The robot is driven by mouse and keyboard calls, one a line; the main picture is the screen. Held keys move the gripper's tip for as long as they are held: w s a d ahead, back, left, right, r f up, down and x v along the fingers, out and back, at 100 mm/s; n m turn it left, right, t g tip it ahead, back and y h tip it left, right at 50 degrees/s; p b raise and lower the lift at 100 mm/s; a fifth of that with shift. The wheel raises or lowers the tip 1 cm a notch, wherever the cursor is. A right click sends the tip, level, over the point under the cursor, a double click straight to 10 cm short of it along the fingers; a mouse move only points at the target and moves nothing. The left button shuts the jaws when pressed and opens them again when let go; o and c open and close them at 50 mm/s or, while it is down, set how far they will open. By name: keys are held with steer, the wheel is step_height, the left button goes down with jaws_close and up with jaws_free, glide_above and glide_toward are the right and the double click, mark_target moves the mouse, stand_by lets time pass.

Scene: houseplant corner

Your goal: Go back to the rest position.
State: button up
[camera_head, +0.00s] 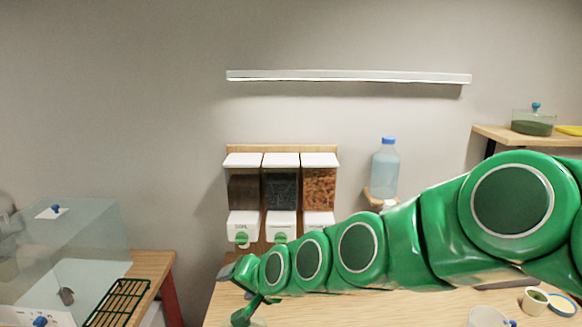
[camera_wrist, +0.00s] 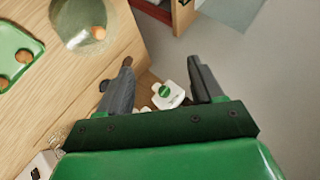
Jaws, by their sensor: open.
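My green arm reaches across the head view from the right edge to the left, over the wooden table (camera_head: 400,310). My gripper (camera_wrist: 160,60) shows in the wrist view with its two dark fingers spread apart. Nothing is held between them. Beyond the fingers, lower down, is a white dispenser spout with a green knob (camera_wrist: 167,94). In the head view the gripper end is low, left of centre, near the table's left side, and its fingers are hard to make out.
Three wall dispensers (camera_head: 281,188) and a blue-capped bottle (camera_head: 385,170) stand behind my arm. A clear case (camera_head: 75,245) and green rack (camera_head: 118,302) are at left. The wrist view shows a green tray (camera_wrist: 18,45) and a clear round dish (camera_wrist: 85,25). Small cups sit at right.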

steer(key=s+d+f+n+g+h, duration=0.2)
steer(key=s+d+g+h, duration=0.5)
steer(key=s+d, duration=1.8)
steer(key=s+f+g, duration=0.1)
steer(key=s, duration=0.1)
steer(key=shift+s+d+g+h, duration=0.25)
steer(key=shift+s+g+h, duration=0.05)
steer(key=shift+h, duration=0.1)
steer(key=shift+c, duration=0.4)
